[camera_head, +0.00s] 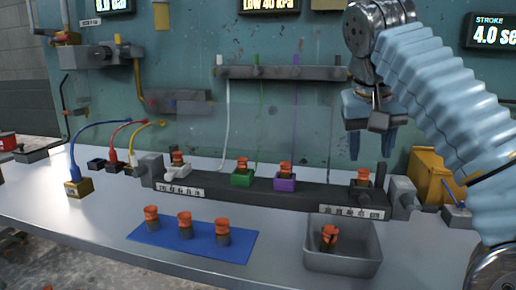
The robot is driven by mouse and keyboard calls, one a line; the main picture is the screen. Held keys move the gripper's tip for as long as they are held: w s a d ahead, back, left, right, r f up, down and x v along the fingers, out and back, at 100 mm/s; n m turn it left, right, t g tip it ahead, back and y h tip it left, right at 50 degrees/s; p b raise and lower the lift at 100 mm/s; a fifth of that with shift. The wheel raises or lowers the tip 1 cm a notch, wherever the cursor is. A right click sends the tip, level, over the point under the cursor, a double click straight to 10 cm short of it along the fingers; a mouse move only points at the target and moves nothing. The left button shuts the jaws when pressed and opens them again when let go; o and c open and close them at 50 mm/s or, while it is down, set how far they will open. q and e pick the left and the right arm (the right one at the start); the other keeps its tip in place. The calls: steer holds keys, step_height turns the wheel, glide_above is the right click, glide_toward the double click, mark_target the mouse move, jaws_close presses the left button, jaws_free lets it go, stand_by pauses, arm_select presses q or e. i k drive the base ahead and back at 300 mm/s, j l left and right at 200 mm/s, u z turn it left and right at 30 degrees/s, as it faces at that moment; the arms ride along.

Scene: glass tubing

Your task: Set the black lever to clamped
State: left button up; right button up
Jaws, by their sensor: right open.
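My right gripper (371,150) hangs open and empty, with its fingers pointing down. It is above the right end of a long dark fixture bar (325,198). A grey end block (402,195) sits at the bar's right end, and another grey block (149,168) sits at its left end. I cannot tell for sure which part is the black lever. A thin dark handle-like piece (63,93) shows on the wall at the far left, well away from my gripper. Its setting cannot be read. My left gripper is not in view.
Orange-topped pieces stand in white, green (242,178) and purple (285,183) holders on the bar. Several more stand on a blue mat (150,235). A grey bin (342,262) holds one. Coloured hoses and a yellow box (430,178) flank the bar.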

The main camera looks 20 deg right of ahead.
mark_target(406, 201)
steer(key=k+j, duration=0.2)
steer(key=j, duration=0.2)
steer(key=k+j, duration=0.45)
steer(key=j, duration=0.3)
